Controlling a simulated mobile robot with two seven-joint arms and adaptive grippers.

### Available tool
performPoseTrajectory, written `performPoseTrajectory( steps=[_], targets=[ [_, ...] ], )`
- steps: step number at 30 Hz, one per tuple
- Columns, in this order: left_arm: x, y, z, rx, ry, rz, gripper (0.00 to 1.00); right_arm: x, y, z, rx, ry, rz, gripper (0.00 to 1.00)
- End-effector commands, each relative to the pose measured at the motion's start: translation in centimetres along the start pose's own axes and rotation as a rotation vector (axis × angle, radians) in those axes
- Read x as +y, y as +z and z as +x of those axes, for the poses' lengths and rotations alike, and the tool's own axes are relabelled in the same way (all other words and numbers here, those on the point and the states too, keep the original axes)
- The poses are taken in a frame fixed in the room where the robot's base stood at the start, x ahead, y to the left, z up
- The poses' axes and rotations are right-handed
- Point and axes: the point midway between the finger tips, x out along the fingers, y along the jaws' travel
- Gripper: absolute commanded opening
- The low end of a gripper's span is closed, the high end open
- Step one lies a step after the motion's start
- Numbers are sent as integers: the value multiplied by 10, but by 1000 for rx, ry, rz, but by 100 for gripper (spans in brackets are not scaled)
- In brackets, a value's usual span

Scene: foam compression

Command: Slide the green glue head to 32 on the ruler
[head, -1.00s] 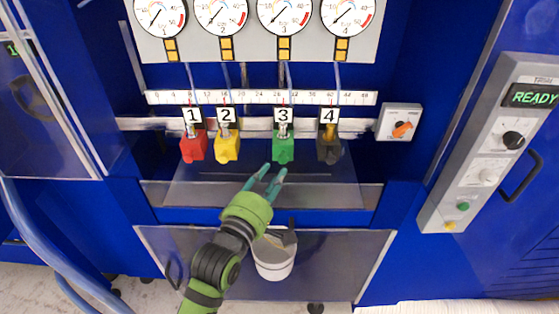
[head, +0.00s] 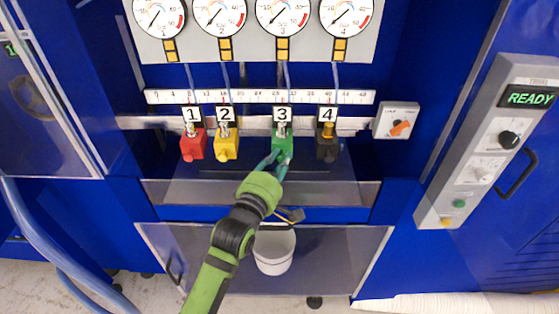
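The green glue head (head: 282,144), under label 3, hangs on the horizontal rail below the white ruler (head: 260,97). Its tube crosses the ruler right of the middle, around the high twenties; the exact mark is too small to read. My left gripper (head: 277,162) reaches up from below, with its two teal fingers at the lower end of the green head. A gap shows between the fingers, so it looks open; I cannot tell whether they touch the head. My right gripper is not in view.
Red (head: 193,145) and yellow (head: 226,145) heads hang to the left, a black head (head: 327,145) to the right. A switch box (head: 397,121) is at the rail's right end. A clear guard (head: 330,194) runs below. A white bucket (head: 273,252) stands underneath.

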Motion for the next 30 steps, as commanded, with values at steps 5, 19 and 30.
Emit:
performPoseTrajectory(
  steps=[5,19,30],
  targets=[
    [0,14,6,-1,-1,-6,0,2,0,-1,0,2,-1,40],
    [0,24,10,-2,-1,1,32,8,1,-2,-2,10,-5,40],
    [-1,23,6,-1,-1,0,32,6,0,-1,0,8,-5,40]
  ],
)
